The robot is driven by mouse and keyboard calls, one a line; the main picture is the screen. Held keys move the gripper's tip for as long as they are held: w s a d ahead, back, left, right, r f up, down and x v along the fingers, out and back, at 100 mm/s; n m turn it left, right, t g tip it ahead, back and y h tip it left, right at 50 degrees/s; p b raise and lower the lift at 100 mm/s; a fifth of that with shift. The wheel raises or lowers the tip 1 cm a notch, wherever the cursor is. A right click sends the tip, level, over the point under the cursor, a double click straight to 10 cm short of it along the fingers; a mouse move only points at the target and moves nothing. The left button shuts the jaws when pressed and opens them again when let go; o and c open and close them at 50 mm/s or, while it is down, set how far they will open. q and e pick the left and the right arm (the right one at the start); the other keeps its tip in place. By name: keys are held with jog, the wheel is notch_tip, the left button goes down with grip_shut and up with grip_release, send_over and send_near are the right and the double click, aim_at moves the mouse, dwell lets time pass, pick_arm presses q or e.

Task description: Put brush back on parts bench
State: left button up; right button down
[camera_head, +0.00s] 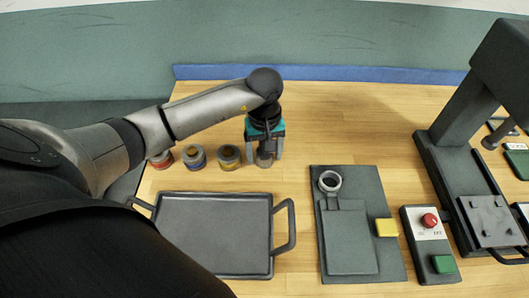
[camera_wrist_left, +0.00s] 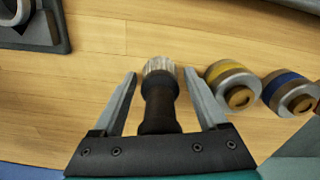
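The brush (camera_wrist_left: 160,105) has a dark handle and pale bristles. In the left wrist view it lies between the two fingers of my left gripper (camera_wrist_left: 160,73), with gaps showing on both sides of the handle. In the head view my left gripper (camera_head: 264,157) points down over the wooden bench (camera_head: 330,120). The brush's lower end (camera_head: 264,160) shows between the fingers, at or close to the bench top. The fingers are open around the brush. My right gripper is not in view.
Several round pots stand left of the gripper, the nearest with a yellow band (camera_head: 229,157). A grey tray (camera_head: 215,235) lies in front. A dark mat with a ring fixture (camera_head: 330,183) is to the right, then a button box (camera_head: 428,240) and a press (camera_head: 450,150).

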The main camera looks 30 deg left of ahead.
pick_arm(q)
jog(key=shift+o, duration=0.3)
jog(key=shift+r, duration=0.1)
jog(key=shift+r, duration=0.2)
notch_tip(320, 180, up, 12)
jog(key=shift+f+p, duration=0.1)
jog(key=shift+p, duration=0.25)
